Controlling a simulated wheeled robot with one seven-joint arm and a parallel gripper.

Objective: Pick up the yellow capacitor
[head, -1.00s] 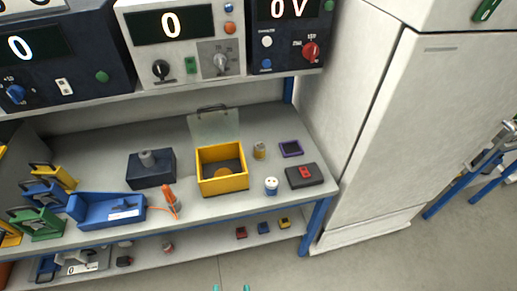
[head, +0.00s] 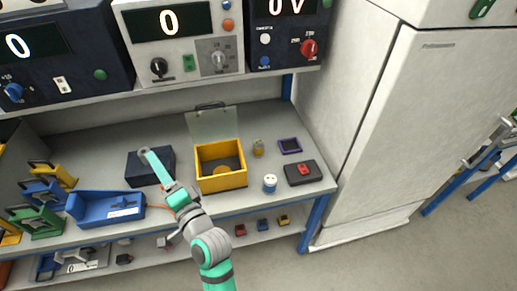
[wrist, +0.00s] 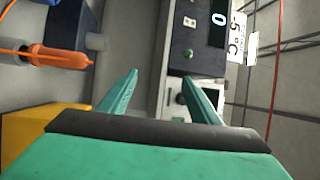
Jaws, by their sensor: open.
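A small dull-yellow cylinder (head: 258,148), which looks like the yellow capacitor, stands on the workbench just right of the yellow open box (head: 222,181). My gripper (head: 147,153) reaches up over the bench, left of the yellow box and in front of the dark block (head: 134,168). In the wrist view my gripper (wrist: 160,77) has its two teal fingers spread, with nothing between them. The yellow cylinder does not show in the wrist view. There, the yellow box (wrist: 30,128) is at the lower left and an orange-handled tool (wrist: 60,55) at the upper left.
A blue bin (head: 95,207) lies to the left. An instrument shelf (head: 200,82) overhangs the bench's back.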

